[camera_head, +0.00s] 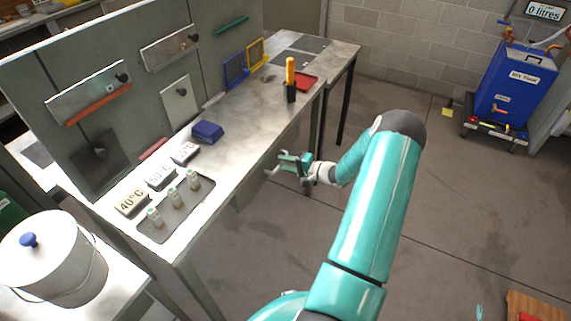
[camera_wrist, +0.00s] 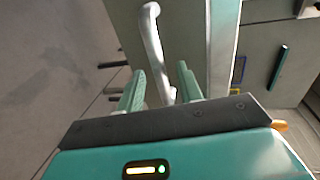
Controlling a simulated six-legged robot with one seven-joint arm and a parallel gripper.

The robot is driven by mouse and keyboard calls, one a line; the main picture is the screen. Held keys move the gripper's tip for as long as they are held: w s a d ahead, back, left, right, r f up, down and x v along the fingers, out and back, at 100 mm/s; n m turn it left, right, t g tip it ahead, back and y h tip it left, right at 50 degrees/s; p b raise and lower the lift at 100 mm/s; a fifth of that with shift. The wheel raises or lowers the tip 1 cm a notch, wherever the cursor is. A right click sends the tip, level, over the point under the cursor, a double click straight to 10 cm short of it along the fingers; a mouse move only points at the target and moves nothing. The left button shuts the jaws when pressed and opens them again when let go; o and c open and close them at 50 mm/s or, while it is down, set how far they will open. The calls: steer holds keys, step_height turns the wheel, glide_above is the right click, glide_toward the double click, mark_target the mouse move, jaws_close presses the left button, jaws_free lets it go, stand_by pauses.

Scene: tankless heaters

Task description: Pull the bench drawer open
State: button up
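The bench (camera_head: 225,150) has a grey top and runs diagonally through the head view. Its drawer front is mostly hidden there below the top's edge. In the wrist view a grey-green front panel (camera_wrist: 187,40), apparently the drawer, carries a curved silver bar handle (camera_wrist: 153,40). My gripper (camera_head: 285,165) is at the bench's front side in the head view. In the wrist view my gripper (camera_wrist: 158,78) has its two green fingers apart. The handle's lower end lies between them, with gaps visible on both sides. I cannot see any finger touching it.
Vials (camera_head: 175,197) stand in a recessed tray on the bench, beside temperature blocks (camera_head: 131,202). A yellow and black tool (camera_head: 290,80) stands farther along. A lidded pot (camera_head: 52,258) is at lower left. A blue tank cart (camera_head: 515,85) stands far right. Floor before the bench is clear.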

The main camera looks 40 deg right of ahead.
steer(key=shift+w+a, duration=0.1)
steer(key=shift+w, duration=0.1)
steer(key=shift+c, duration=0.5)
jaws_close()
steer(key=f+v, duration=0.2)
steer(key=v, duration=0.9)
steer(key=s+f+v, duration=0.1)
steer(key=f+v, duration=0.2)
steer(key=v, duration=0.9)
steer(key=shift+s, duration=0.15)
steer(key=shift+r, duration=0.1)
